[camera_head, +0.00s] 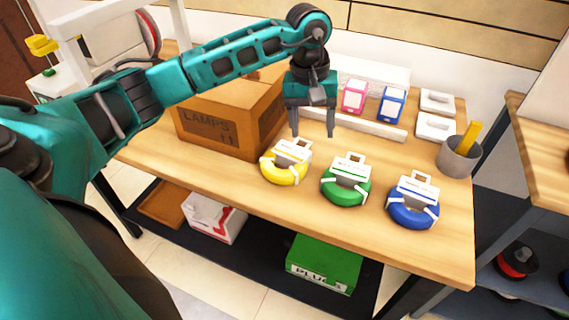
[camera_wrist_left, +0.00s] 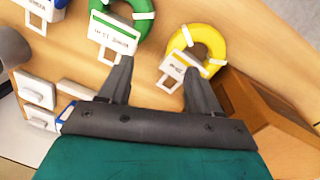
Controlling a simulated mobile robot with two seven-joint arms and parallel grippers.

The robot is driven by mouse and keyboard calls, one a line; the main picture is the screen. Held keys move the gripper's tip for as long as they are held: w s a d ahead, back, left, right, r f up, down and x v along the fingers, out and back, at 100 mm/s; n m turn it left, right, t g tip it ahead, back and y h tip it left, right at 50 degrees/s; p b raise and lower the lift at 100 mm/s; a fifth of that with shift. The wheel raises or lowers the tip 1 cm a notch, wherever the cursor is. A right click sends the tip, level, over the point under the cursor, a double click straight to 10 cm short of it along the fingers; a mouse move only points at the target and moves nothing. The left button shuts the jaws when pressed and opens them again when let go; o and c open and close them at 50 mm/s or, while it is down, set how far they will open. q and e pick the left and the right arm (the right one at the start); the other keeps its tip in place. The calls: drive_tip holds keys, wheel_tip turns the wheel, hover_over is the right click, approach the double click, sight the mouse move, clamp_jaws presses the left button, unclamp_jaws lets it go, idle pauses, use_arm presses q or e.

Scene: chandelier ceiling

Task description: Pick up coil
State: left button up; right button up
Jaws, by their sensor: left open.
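Three coils with white labelled tags lie in a row on the wooden table. The yellow coil (camera_head: 284,171) is at the left, the green coil (camera_head: 345,187) in the middle and the blue coil (camera_head: 412,212) at the right. My left gripper (camera_head: 314,133) is open and empty above the table, behind the yellow and green coils. In the left wrist view the gripper (camera_wrist_left: 160,75) has its fingers apart, with the yellow coil (camera_wrist_left: 208,42) and the green coil (camera_wrist_left: 138,30) beyond them. The blue coil (camera_wrist_left: 60,4) is cut off at the top. My right gripper is not in view.
A cardboard box (camera_head: 215,128) marked LAMPS stands left of the coils. Pink (camera_head: 355,96) and blue (camera_head: 391,104) packs, white switch plates (camera_head: 436,126) and a grey cup (camera_head: 459,158) are behind and right. A lower shelf holds a green box (camera_head: 323,263). The table's front strip is clear.

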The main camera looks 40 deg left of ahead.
use_arm(q)
drive_tip(key=a+y, duration=0.1)
drive_tip(key=a, duration=0.2)
hover_over(300, 160)
drive_tip(key=f, duration=0.6)
drive_tip(key=shift+s, duration=0.25)
drive_tip(key=shift+w+f, duration=0.1)
drive_tip(key=shift+f, duration=3)
drive_tip(key=shift+r, duration=0.1)
clamp_jaws()
